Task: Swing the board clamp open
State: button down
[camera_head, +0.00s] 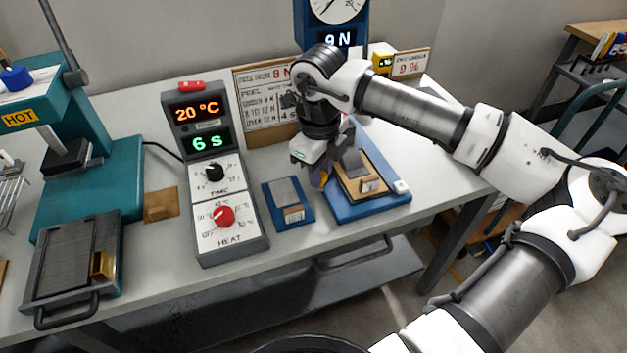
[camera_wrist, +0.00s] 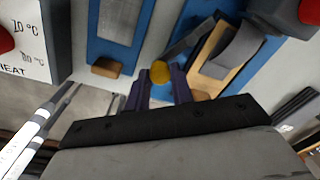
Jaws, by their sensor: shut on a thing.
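The board clamp shows in the wrist view as a thin grey bar (camera_wrist: 192,38) with a round yellow knob (camera_wrist: 160,72) near its end. It lies along the left edge of a wooden board (camera_wrist: 208,62) on the blue base (camera_head: 365,211) of the peel tester. My gripper (camera_head: 318,178) is over the left side of that base, with its fingers closed around the yellow knob. In the head view my gripper and wrist hide most of the clamp. A grey strip (camera_head: 352,162) lies on the wooden board, partly lifted and curved.
A blue plate with a grey panel (camera_head: 284,191) lies just left of my gripper. The control box (camera_head: 230,240) with a red knob stands farther left, beside the teal hot press (camera_head: 95,190). The tester's column with a dial (camera_head: 335,40) rises behind my wrist. The table front right is clear.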

jog(key=n+b, duration=0.1)
jog(key=d+n+b, duration=0.1)
jog(key=n, duration=0.1)
jog(key=shift+d+f+b, duration=0.15)
jog(key=shift+d+b, duration=0.15)
jog(key=shift+w+d+r+n+b, duration=0.1)
jog(key=shift+d+n+b, duration=0.2)
jog(key=shift+n, duration=0.4)
jog(key=shift+d+r+n+b, duration=0.1)
jog(key=shift+d+n+b, duration=0.1)
jog(key=shift+n+b, duration=0.35)
jog(key=shift+n, duration=0.25)
jog(key=c, duration=1.2)
grip_release()
notch_tip(320, 180, up, 14)
jog(key=shift+s, duration=0.35)
jog(key=shift+f, duration=0.15)
